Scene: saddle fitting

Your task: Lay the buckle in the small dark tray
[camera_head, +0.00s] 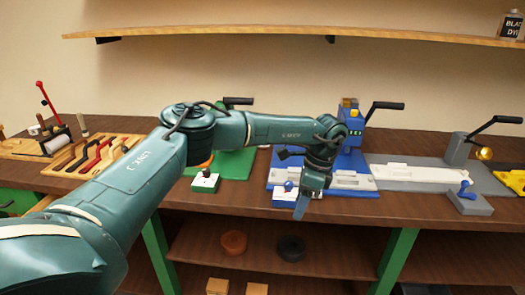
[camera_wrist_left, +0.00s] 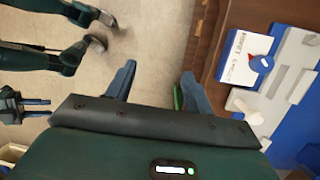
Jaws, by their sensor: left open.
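My left gripper (camera_head: 301,205) hangs fingers-down at the front edge of the workbench, in front of the blue station. In the left wrist view its two fingers (camera_wrist_left: 158,88) are apart with nothing held between them; the floor shows in the gap. I cannot make out a buckle in either view. I cannot pick out a small dark tray either. My left arm crosses the head view and hides part of the bench.
The workbench (camera_head: 400,212) holds a blue station (camera_head: 340,184) with a lever press, a green station (camera_head: 236,166), a grey station (camera_head: 415,174) and a wooden tool board (camera_head: 68,182). A dark roll (camera_head: 291,249) and a brown roll (camera_head: 233,243) lie on the lower shelf.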

